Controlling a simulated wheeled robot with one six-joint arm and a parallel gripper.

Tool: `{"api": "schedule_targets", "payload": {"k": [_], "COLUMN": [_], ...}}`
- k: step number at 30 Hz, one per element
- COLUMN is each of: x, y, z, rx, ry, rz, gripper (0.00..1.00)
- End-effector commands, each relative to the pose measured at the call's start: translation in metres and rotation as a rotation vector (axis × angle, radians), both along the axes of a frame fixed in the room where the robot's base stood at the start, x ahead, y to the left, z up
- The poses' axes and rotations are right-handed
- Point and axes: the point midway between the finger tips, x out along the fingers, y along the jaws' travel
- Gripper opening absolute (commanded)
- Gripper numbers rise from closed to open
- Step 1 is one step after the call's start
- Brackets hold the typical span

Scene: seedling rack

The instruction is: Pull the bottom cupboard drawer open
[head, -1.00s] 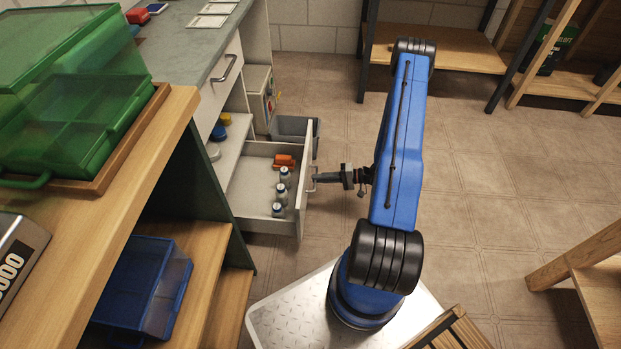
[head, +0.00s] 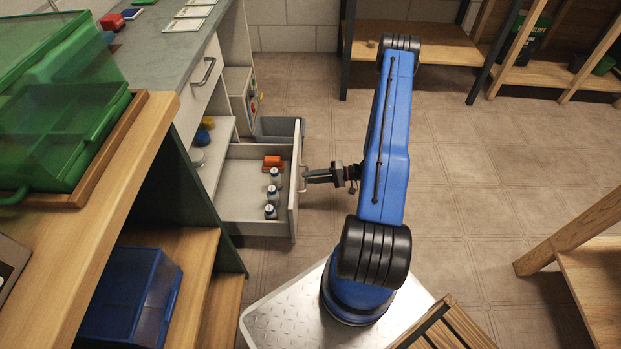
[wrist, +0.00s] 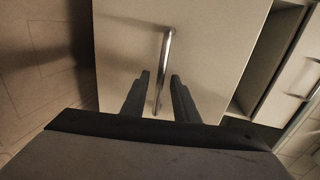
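The bottom cupboard drawer (head: 240,208) stands pulled well out from the cupboard at the left in the head view. Its inside shows from above. Its pale front (wrist: 215,50) fills the middle of the wrist view, with an upright metal bar handle (wrist: 168,50). My gripper (head: 306,175) is at the handle on the outer side of the drawer front. In the wrist view, its two dark fingers (wrist: 161,75) are spread on either side of the handle, with gaps visible beside the bar. Whether a finger touches the handle is unclear.
Several small bottles (head: 273,193) and an orange object (head: 273,162) are in the drawer. A grey bin (head: 279,128) stands behind it. A wooden shelf unit (head: 150,160) is near at left. The tiled floor (head: 460,170) to the right is clear.

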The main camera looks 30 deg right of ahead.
Motion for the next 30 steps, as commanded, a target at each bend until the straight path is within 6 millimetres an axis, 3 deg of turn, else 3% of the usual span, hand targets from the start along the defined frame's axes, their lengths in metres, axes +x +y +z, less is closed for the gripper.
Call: {"api": "schedule_targets", "payload": {"k": [8,30], "x": [-0.008,-0.085], "y": [-0.012,-0.117], "z": [0.003,0.03], "rx": [0.0,-0.001], "ry": [0.0,-0.001], "rz": [-0.003,-0.003], "gripper": [0.27,0.27]}}
